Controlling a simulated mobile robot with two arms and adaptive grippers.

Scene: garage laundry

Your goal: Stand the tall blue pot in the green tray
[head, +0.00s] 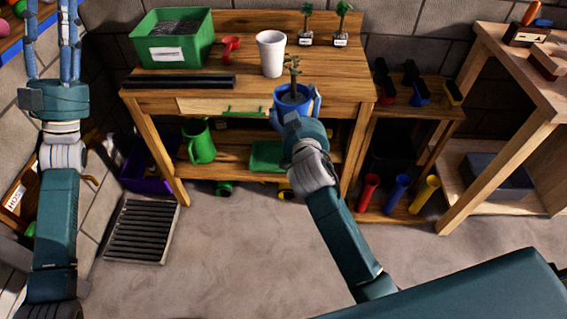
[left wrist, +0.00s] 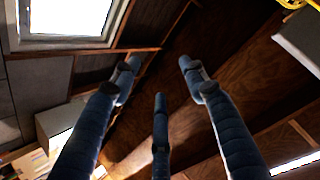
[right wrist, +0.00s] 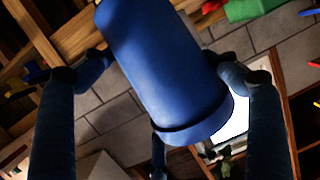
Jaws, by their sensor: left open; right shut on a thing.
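The tall blue pot (head: 287,102) holds a small plant and is in my right gripper (head: 298,112), in front of the workbench top. In the right wrist view the pot (right wrist: 160,65) fills the middle, between the fingers of the right gripper (right wrist: 160,85). A shallow green tray (head: 268,155) lies on the bench's lower shelf, partly hidden behind my right arm. My left gripper (head: 55,40) is raised at the far left, open and empty; its spread fingers show in the left wrist view (left wrist: 155,85).
On the workbench (head: 345,85) stand a white cup (head: 271,52), a green soil-filled bin (head: 175,42), a red scoop (head: 231,47) and two labelled seedlings. A green watering can (head: 198,142) stands on the lower shelf. A floor grate (head: 143,230) lies left; the floor in front is clear.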

